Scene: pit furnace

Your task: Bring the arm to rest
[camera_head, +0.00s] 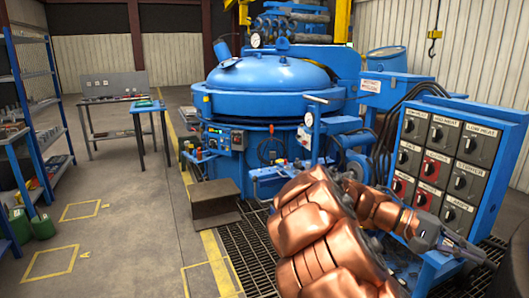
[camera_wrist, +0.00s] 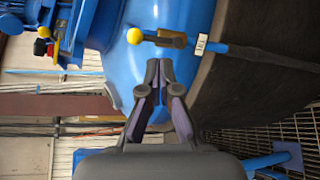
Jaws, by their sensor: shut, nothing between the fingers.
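My copper-coloured arm (camera_head: 325,230) reaches up from the lower middle in the head view and bends to the right. My gripper (camera_head: 485,262) is at its end, in front of the lower part of the blue control panel. In the wrist view my gripper (camera_wrist: 160,66) has its fingertips together with nothing between them. A blue curved surface lies behind them there, with a yellow-knobbed lever (camera_wrist: 135,36) just beyond the tips. I cannot tell how far the tips are from either.
The blue pit furnace (camera_head: 270,85) stands at the centre back. The control panel (camera_head: 490,125) with several knobs is close on the right. A brown step (camera_head: 215,205) stands before the furnace. A small table (camera_head: 150,108) and shelves (camera_head: 30,70) are left. Floor is open at front left.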

